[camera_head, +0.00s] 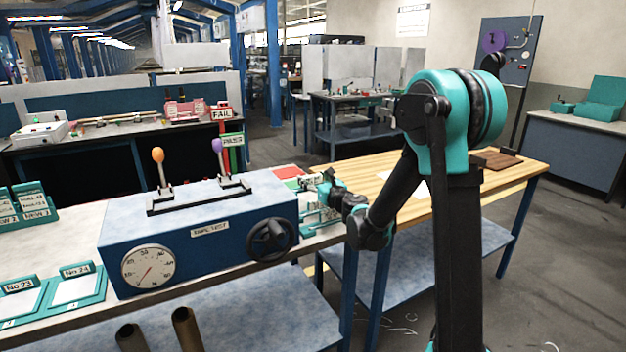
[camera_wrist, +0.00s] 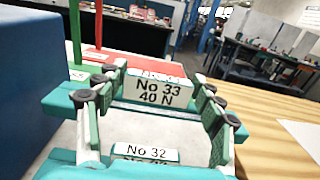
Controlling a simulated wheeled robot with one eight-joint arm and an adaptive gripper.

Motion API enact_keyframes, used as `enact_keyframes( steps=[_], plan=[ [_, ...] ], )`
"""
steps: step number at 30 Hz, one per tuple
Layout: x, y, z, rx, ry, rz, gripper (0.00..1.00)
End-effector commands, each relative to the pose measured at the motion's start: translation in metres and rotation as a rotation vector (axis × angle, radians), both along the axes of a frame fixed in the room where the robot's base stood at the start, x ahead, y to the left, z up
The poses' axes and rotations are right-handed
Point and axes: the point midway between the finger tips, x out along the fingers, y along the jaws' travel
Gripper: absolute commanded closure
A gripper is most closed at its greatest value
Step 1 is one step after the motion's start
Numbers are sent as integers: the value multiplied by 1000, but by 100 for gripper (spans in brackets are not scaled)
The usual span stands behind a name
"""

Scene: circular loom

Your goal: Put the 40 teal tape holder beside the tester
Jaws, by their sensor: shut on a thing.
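The tester is a blue box (camera_head: 190,240) with a round dial, a black handwheel and two levers, orange and purple, on the grey bench. Its blue side also shows at the left edge of the wrist view (camera_wrist: 25,90). My gripper (camera_head: 322,195) is just right of the tester, near the bench's right end. In the wrist view my gripper (camera_wrist: 160,105) is shut on a teal tape holder whose plate (camera_wrist: 158,92) reads "No 33 40 N". A second label, "No 32" (camera_wrist: 147,152), shows lower down, partly cut off. Whether the holder touches the bench is unclear.
Teal holders marked No 23 (camera_head: 22,300) and No 24 (camera_head: 76,285) lie left of the tester. Red and green areas (camera_wrist: 130,65) lie beyond my gripper. A wooden bench (camera_head: 400,180) stands to the right. Two dark tubes (camera_head: 187,330) stand below the tester.

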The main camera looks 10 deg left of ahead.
Motion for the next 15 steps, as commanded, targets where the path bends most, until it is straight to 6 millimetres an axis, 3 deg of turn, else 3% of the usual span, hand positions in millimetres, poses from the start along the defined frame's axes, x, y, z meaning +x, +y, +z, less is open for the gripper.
enact_keyframes(
  steps=[15],
  plan=[
    [0, 0, -10, 0, 0, 0, 67]
  ],
)
